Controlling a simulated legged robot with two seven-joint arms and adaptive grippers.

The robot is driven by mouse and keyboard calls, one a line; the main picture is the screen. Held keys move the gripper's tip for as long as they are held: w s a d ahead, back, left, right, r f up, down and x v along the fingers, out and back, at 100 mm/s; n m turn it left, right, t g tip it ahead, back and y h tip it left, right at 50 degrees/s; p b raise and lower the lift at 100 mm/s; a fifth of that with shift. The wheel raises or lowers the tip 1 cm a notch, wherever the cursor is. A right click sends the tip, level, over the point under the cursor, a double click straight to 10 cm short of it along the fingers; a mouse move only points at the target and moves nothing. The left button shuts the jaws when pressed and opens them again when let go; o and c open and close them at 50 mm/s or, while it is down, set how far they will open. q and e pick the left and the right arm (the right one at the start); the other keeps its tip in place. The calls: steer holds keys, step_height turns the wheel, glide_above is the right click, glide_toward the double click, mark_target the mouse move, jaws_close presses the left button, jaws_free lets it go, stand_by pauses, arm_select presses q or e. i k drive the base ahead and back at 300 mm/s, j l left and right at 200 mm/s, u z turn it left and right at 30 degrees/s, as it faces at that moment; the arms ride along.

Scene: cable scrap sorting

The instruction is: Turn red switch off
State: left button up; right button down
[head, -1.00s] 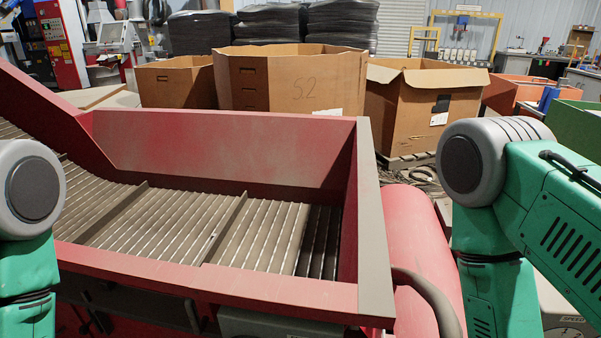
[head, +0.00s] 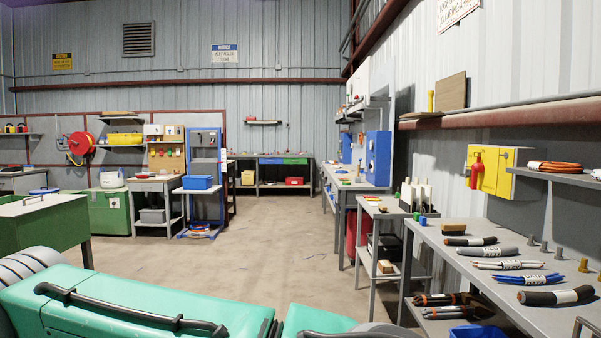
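A yellow box (head: 491,170) is mounted on the wall at the right, above the workbench. A red upright part (head: 476,169) shows on its left side. It looks like a handle or lever, but I cannot tell for sure that it is the red switch, nor its position. Neither of my grippers is in view. Part of my green arm crosses the bottom of the view, well apart from the yellow box.
A grey bench (head: 505,278) with several cable bundles stands below the box at the right. A smaller grey table (head: 388,209) stands beyond it. A green bin (head: 42,222) is at the left. The middle floor (head: 255,235) is clear.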

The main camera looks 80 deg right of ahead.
mark_target(478, 167)
steer(key=l+z, duration=0.1)
steer(key=z, duration=4.1)
steer(key=i+j+z, duration=0.4)
steer(key=j+z, duration=0.15)
steer(key=i+j+z, duration=0.1)
steer(key=j+z, duration=0.2)
steer(key=j, duration=0.15)
steer(key=i+j+z, duration=0.1)
steer(key=j+z, duration=0.2)
